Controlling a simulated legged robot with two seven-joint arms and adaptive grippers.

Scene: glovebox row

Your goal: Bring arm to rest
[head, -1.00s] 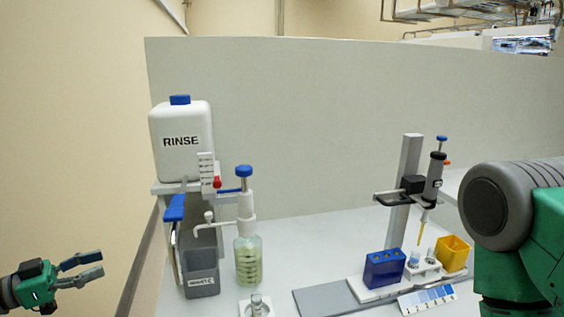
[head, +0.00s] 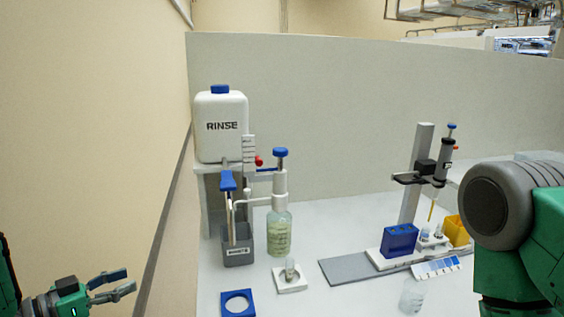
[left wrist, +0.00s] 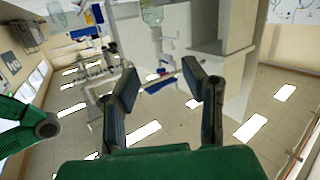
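My left gripper (head: 112,285) is at the lower left of the head view, off the left side of the bench and beside the cream wall. Its two fingers are apart with nothing between them. In the left wrist view the open fingers (left wrist: 168,95) show empty, with floor and the bench side beyond. A green and grey part of my right arm (head: 520,225) fills the right edge of the head view. My right gripper is outside both views.
The bench (head: 330,225) holds a white RINSE container (head: 221,135), a grey waste bin (head: 238,252), a pump bottle (head: 279,232), a vial on a white base (head: 290,275), a blue ring holder (head: 238,311), a blue rack (head: 399,240), a pipette stand (head: 415,170) and a yellow box (head: 457,231).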

